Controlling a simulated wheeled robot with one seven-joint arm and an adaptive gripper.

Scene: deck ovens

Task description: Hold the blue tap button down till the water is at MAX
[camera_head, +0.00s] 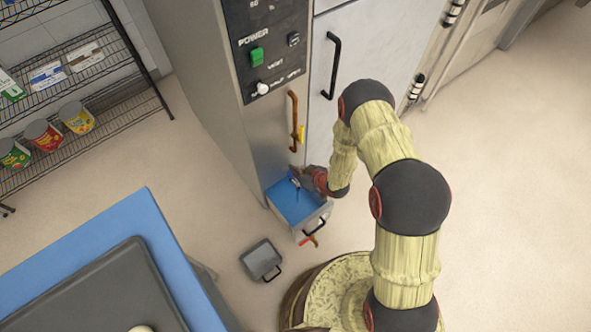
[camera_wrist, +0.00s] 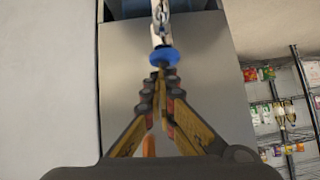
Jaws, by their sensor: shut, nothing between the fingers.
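The blue tap button (camera_wrist: 163,57) shows in the wrist view as a round blue disc below a pale metal tap (camera_wrist: 160,20). My gripper (camera_wrist: 160,74) is shut and empty, its fingertips together at the lower edge of the disc. I cannot tell whether they press it or only come close. In the head view my gripper (camera_head: 298,181) is over the back of an open steel tank (camera_head: 322,212) low on the oven front. Blue water (camera_head: 293,208) shows inside the tank. No MAX mark is readable, and the button is hidden in the head view.
An orange pipe with a yellow handle (camera_head: 298,134) runs down the oven front above the tank. A red-handled valve (camera_head: 310,240) is on the tank's front. A grey lid (camera_head: 262,260) lies on the floor. A blue-topped table (camera_head: 165,240) is at lower left, a wire shelf (camera_head: 95,95) behind.

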